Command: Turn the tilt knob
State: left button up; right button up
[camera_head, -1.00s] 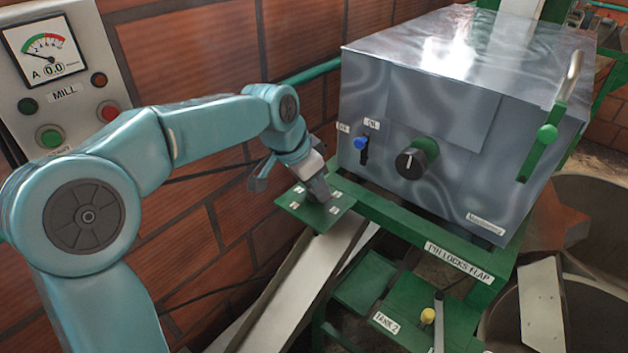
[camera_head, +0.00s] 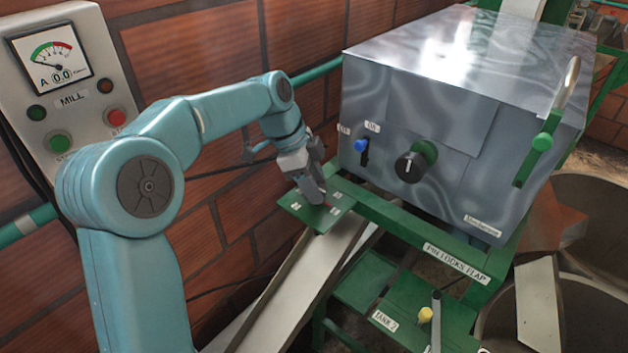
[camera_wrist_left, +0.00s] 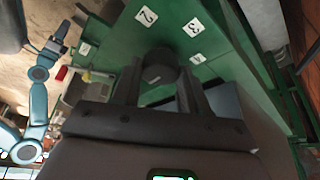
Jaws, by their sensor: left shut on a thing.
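The tilt knob (camera_wrist_left: 160,72) is a dark round knob on a green plate with white number labels in the left wrist view. The plate (camera_head: 293,205) also shows in the head view, at the near left corner of the green frame. My left gripper (camera_head: 318,193) points down onto this plate and is shut on the knob. In the left wrist view its two fingers (camera_wrist_left: 163,90) lie on either side of the knob. The knob is largely hidden by the fingers in the head view. My right gripper (camera_wrist_left: 58,42) shows small in the left wrist view; its jaws are too small to read.
A brick wall (camera_head: 222,215) lies close behind my left arm. The mill panel (camera_head: 60,95) is at far left. A pale chute (camera_head: 300,275) runs below.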

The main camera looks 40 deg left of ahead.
dwell(0.4)
pick_arm(q)
jog(key=shift+f, duration=0.1)
jog(key=o, duration=1)
jog(key=shift+o, duration=0.2)
jog(key=p+v, duration=0.2)
jog(key=v, duration=1.4)
jog(key=shift+r, duration=0.2)
jog(key=shift+w+a, duration=0.1)
